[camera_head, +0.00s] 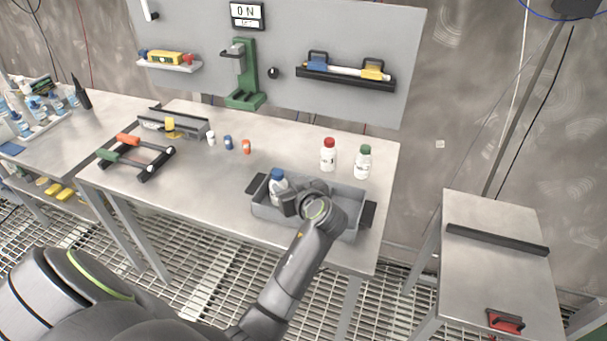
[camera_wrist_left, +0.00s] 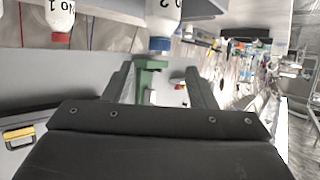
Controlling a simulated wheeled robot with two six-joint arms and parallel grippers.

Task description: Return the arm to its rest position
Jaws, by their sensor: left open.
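My left gripper (camera_head: 294,203) is over the grey bin (camera_head: 272,218) with black handles, its arm reaching in from the bottom of the head view. It is open, with its two fingers apart in the wrist view (camera_wrist_left: 160,72). A white bottle with a blue cap (camera_head: 278,186) stands upright in the bin, just left of the gripper. In the wrist view, which is upside down, the blue-capped bottle (camera_wrist_left: 163,18) shows beyond the gap between the fingers, and nothing is held. The gripper and forearm hide part of the bin. My right gripper is not in view.
A red-capped bottle (camera_head: 328,155) and a green-capped bottle (camera_head: 363,161) stand behind the bin. Small bottles (camera_head: 228,142) and a black rack with coloured handles (camera_head: 137,155) are to the left. A side table (camera_head: 495,275) stands right, across a gap.

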